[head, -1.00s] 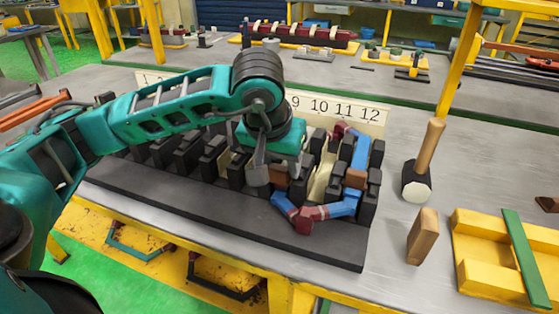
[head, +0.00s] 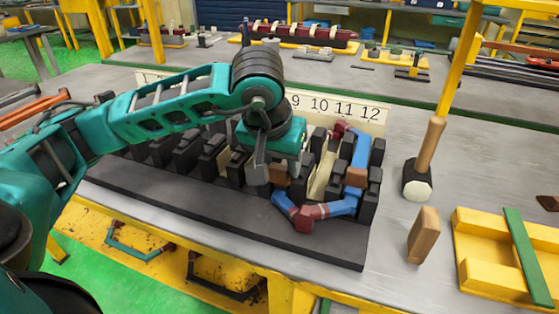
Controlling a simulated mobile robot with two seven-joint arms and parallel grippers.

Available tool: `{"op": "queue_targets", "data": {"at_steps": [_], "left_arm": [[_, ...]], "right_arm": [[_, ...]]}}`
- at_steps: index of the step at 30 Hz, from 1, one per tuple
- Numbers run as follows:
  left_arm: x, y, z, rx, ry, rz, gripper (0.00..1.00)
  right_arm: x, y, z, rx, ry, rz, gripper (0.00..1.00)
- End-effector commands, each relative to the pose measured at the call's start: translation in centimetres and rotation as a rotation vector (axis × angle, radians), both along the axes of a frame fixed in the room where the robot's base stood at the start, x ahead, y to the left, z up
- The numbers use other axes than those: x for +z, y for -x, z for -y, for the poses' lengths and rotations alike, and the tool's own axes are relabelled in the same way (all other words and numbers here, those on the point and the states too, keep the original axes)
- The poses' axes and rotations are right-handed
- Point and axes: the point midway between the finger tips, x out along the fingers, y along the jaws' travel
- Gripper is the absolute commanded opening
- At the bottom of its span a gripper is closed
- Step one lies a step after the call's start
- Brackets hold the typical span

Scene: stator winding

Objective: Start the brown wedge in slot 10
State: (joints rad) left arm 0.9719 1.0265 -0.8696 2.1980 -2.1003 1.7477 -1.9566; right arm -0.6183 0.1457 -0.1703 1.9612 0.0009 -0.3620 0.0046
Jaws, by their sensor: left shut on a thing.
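My left gripper (head: 264,172) reaches down over the black slotted stator block (head: 220,208), near the numbers 9 and 10. It is shut on the brown wedge (head: 280,175), which shows as a small brown patch beside the finger. The gripper and teal wrist hide most of the wedge and the slot under it, so I cannot tell how far it sits in slot 10. The number strip (head: 376,122) stands behind the block. My right gripper is not in view.
A blue coil (head: 345,206) with red ends lies in slots to the right, with a brown piece (head: 355,177) beside it. A cream liner (head: 321,178) shows in a slot. A mallet (head: 418,182), wooden block (head: 423,236) and yellow tray (head: 485,283) stand right.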

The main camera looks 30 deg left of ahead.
Motion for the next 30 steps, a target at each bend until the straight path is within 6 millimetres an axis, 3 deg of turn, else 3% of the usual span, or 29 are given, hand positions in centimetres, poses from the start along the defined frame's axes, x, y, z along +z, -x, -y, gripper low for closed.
{"op": "queue_targets", "data": {"at_steps": [24,25,30], "left_arm": [[-0.07,-0.86,-0.21,0.001,0.000,0.000,0.17],[-0.06,-0.85,-0.21,0.000,0.000,0.000,0.50],[-0.05,-0.87,-0.18,0.001,0.001,0.001,0.66]], "right_arm": [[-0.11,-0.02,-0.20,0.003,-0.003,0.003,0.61],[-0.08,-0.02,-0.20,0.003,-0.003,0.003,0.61],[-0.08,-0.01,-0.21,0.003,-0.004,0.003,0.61]]}}
